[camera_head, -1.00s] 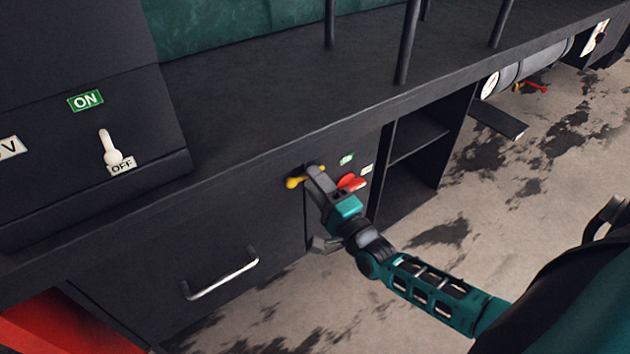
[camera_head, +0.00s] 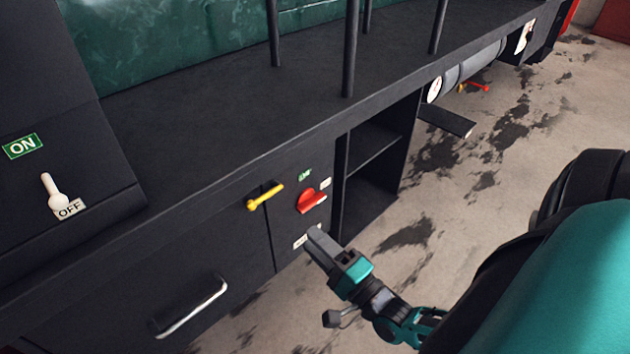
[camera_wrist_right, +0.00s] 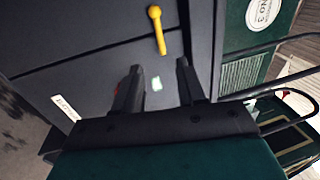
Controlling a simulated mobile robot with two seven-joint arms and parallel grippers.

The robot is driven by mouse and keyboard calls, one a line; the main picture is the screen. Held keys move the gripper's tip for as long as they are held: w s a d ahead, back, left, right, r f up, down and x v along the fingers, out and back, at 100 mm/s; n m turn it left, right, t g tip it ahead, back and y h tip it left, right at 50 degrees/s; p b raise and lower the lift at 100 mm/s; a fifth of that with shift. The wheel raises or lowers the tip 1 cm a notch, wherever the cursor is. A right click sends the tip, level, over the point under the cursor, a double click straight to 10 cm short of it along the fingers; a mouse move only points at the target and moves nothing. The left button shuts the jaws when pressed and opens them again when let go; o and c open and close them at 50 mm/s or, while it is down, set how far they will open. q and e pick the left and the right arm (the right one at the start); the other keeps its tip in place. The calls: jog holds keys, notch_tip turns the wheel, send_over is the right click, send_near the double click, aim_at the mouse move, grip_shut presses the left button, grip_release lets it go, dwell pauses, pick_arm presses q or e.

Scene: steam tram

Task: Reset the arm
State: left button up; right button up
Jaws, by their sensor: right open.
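My right gripper (camera_head: 318,240) is in front of the lower right part of the dark panel, below the red rotary handle (camera_head: 311,201). In the right wrist view its two fingers (camera_wrist_right: 156,80) stand apart with nothing between them. The yellow lever handle (camera_head: 265,196) is on the panel to the upper left of the gripper; it also shows in the right wrist view (camera_wrist_right: 157,30), beyond the fingertips and apart from them. In the right wrist view the red handle is mostly hidden behind a finger. My left gripper is not in view.
A metal drawer handle (camera_head: 190,307) sticks out at lower left. A white ON/OFF lever (camera_head: 53,191) is on the left box. An open shelf (camera_head: 375,165) is right of the panel, and black posts (camera_head: 351,50) stand on the ledge. The floor (camera_head: 480,165) at right is clear.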

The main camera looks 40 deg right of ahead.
pick_arm(q)
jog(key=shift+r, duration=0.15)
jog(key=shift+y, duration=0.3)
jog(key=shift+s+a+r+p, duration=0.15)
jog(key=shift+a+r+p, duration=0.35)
jog(key=shift+p, duration=0.55)
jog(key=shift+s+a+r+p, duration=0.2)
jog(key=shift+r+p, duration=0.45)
jog(key=shift+p, duration=0.4)
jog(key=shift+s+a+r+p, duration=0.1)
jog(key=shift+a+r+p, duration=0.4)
jog(key=shift+p, duration=0.55)
pick_arm(e)
jog(key=s+a+n+g, duration=0.2)
jog(key=a+n+g, duration=0.2)
jog(key=n, duration=0.6)
jog(key=s+a+f+n+g, duration=0.1)
jog(key=s+a+n+g, duration=0.1)
jog(key=a+n+g, duration=0.3)
jog(key=shift+s+a+f+n+y, duration=0.15)
jog(key=shift+s+a+n+y, duration=0.45)
jog(key=shift+n, duration=1.8)
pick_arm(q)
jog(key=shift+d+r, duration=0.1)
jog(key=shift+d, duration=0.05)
pick_arm(e)
jog(key=shift+w+a, duration=0.2)
jog(key=shift+w, duration=0.1)
